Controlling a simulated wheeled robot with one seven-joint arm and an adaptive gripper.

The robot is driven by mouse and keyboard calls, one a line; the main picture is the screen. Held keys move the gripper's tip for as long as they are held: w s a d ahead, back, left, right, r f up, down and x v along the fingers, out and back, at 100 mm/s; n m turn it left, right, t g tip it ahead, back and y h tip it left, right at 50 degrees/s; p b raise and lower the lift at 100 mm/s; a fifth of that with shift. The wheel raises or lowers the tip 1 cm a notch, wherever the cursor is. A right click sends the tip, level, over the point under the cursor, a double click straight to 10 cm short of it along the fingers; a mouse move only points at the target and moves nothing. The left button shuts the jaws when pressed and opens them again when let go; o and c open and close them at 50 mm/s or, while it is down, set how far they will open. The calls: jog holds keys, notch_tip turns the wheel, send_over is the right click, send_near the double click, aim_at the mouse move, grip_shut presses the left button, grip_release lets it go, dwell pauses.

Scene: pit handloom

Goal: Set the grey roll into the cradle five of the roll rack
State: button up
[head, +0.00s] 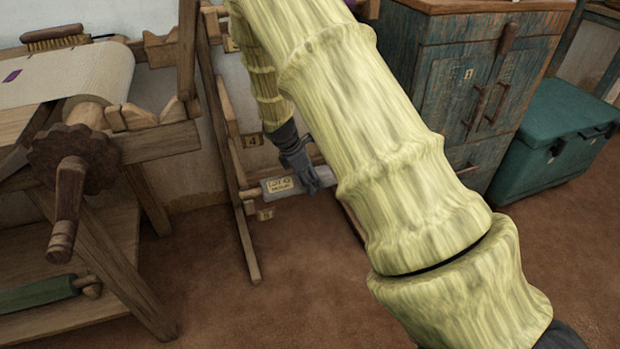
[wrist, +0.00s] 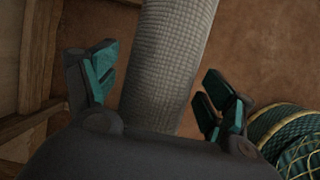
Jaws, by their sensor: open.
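The grey roll (head: 279,186) with a pale lot label lies roughly level at the low part of the wooden roll rack (head: 222,130), just above the plate marked 5 (head: 265,214). Its near end is by the cradle five arm; I cannot tell if it rests fully in the cradle. My gripper (head: 308,176) is at the roll, pointing down. In the wrist view, the woven grey roll (wrist: 168,65) runs between the fingers of my gripper (wrist: 160,72), which stand open with gaps on both sides. My arm hides the rack's right part.
Plate 4 (head: 253,141) is on the rack above. The wooden loom (head: 160,142) with its crank (head: 68,195) stands left. A blue-green cabinet (head: 450,85) and a teal chest (head: 555,140) stand right. A green netted thing (wrist: 285,135) is close by in the wrist view. The front floor is clear.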

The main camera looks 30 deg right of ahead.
jog(key=p+v, duration=0.5)
jog(key=v, duration=0.6)
jog(key=shift+a+r, duration=0.25)
jog(key=shift+r, duration=0.1)
